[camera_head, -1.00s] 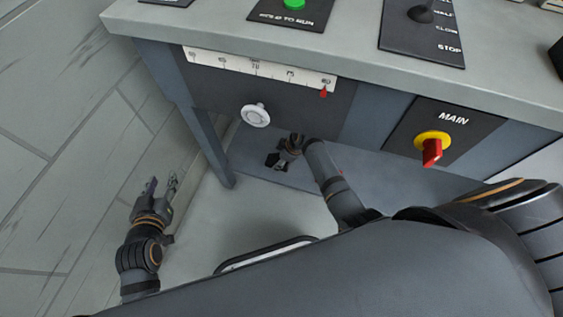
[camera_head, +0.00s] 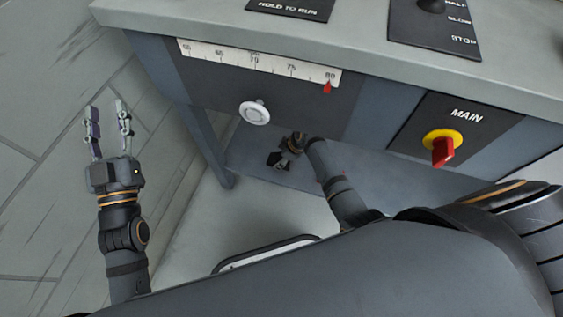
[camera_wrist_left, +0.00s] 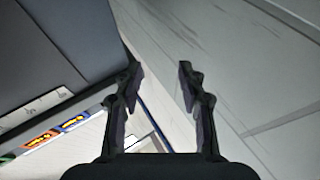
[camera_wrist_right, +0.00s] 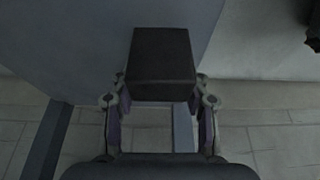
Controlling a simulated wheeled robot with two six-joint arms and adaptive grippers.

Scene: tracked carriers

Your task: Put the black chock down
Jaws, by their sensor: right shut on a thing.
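The black chock (camera_wrist_right: 161,62) is a dark block, held between the fingers of my right gripper (camera_wrist_right: 160,100) in the right wrist view. In the head view my right gripper (camera_head: 290,150) is low under the desk, over a grey lower shelf (camera_head: 240,160), with the dark chock (camera_head: 277,160) at its tip. I cannot tell whether the chock touches the shelf. My left gripper (camera_head: 107,125) is open and empty, out over the floor at the left. Its spread fingers also show in the left wrist view (camera_wrist_left: 160,85).
The desk (camera_head: 350,50) stands above my right gripper, with a white knob (camera_head: 254,112), a scale with a red pointer (camera_head: 255,64) and a red MAIN switch (camera_head: 442,149) on its front. A desk leg (camera_head: 208,145) stands between the grippers. The floor at left is clear.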

